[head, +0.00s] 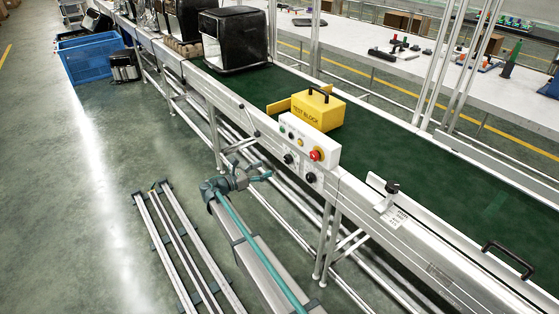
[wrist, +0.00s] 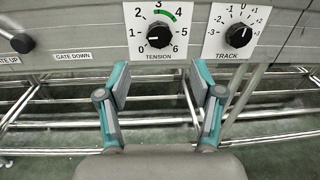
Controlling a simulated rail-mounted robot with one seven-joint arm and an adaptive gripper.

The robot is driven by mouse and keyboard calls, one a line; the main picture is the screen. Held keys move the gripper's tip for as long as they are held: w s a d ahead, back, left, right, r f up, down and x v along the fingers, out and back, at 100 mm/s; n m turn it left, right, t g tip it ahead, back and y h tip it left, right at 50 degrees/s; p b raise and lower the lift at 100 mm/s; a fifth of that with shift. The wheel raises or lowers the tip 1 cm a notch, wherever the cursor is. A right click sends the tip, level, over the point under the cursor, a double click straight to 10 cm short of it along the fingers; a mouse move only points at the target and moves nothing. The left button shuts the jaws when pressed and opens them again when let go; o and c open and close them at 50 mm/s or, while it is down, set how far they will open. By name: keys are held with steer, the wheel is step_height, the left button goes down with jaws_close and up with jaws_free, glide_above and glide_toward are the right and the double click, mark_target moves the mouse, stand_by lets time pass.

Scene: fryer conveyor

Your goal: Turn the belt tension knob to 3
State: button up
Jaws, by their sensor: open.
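The tension knob (wrist: 159,35) is round and black, on a white dial plate marked 0 to 6, at top centre in the wrist view. A green arc runs from about 3 toward 4. The white pointer mark appears to point left, near 1; the exact setting is hard to read. In the head view a small black knob (head: 288,158) on the conveyor's side appears to be the same one. My gripper (wrist: 161,85) is open and empty, its teal-and-grey fingers apart below the dial, not touching the knob. My gripper also shows in the head view (head: 255,178).
The track knob (wrist: 238,36) is close on the right. A gate lever (wrist: 22,43) is at left. Above the knobs in the head view is a control box with a red button (head: 316,154). A yellow test block (head: 308,108) sits on the green belt (head: 400,160).

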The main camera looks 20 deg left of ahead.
mark_target(286, 160)
steer(key=x, duration=1)
steer(key=shift+w+d+f+p, duration=0.1)
steer(key=shift+w+d+p, duration=0.1)
steer(key=shift+w+p, duration=0.15)
steer(key=c, duration=1.1)
steer(key=shift+c, duration=0.2)
